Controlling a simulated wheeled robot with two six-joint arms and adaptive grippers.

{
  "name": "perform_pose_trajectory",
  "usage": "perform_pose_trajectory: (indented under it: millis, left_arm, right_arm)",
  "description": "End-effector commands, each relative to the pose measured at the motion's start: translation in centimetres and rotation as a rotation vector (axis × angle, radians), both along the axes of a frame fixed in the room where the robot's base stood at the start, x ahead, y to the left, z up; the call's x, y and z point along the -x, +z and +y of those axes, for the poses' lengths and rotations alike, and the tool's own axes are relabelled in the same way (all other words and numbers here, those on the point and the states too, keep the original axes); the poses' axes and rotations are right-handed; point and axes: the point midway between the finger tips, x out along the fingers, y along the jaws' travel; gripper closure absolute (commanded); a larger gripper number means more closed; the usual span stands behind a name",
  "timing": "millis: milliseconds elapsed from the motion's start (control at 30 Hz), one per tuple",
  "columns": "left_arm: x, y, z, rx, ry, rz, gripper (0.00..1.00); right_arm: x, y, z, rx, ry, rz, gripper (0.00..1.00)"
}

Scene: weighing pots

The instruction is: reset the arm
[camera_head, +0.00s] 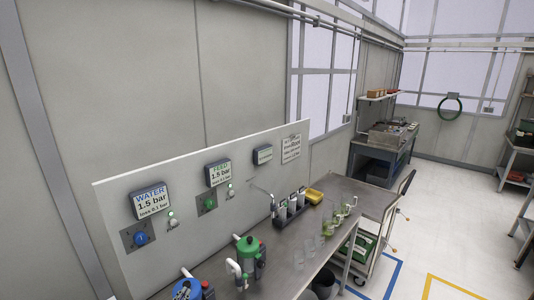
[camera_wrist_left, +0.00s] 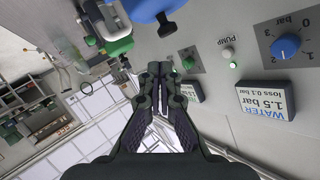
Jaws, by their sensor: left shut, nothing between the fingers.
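My left gripper (camera_wrist_left: 158,75) shows in the left wrist view, with its dark fingers together and nothing between them. It is in front of the grey wall panel, which appears turned over in that view. The WATER display (camera_wrist_left: 265,100) and a blue knob (camera_wrist_left: 288,45) are to the right of the fingers. I cannot make out the left gripper in the head view. My right gripper is in neither view.
The panel (camera_head: 110,205) carries WATER (camera_head: 150,202) and FEED (camera_head: 218,173) displays. Open floor (camera_head: 460,225) lies at right.

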Motion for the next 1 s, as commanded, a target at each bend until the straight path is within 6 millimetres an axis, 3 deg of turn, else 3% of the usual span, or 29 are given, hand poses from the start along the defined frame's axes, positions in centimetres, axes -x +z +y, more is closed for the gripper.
perform_pose_trajectory:
  millis: [67, 200, 367, 467, 700, 800, 1000]
  left_arm:
    - [2.3, -1.0, -0.8, 0.032, 0.003, 0.105, 1.0]
    - [7.1, -2.4, -1.8, 0.088, 0.039, 0.314, 1.0]
    - [13.1, -3.1, -2.1, 0.136, 0.117, 0.53, 1.0]
    - [16.5, -3.0, -2.1, 0.158, 0.173, 0.641, 1.0]
    - [23.9, -2.0, -1.6, 0.194, 0.315, 0.854, 1.0]
    - [26.8, -1.3, -1.4, 0.204, 0.377, 0.929, 1.0]
    - [25.7, -7.9, -0.8, 0.203, 0.386, 0.952, 1.0]
  right_arm:
    - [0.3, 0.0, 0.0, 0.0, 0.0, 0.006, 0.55]
    - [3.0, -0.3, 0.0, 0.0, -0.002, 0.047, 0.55]
    - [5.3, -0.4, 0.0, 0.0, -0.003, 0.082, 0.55]
    - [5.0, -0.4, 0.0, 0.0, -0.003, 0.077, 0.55]
    - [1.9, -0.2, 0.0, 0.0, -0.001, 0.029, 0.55]
    - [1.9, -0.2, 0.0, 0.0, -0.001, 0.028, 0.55]
    - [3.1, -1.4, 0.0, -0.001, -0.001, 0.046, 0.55]
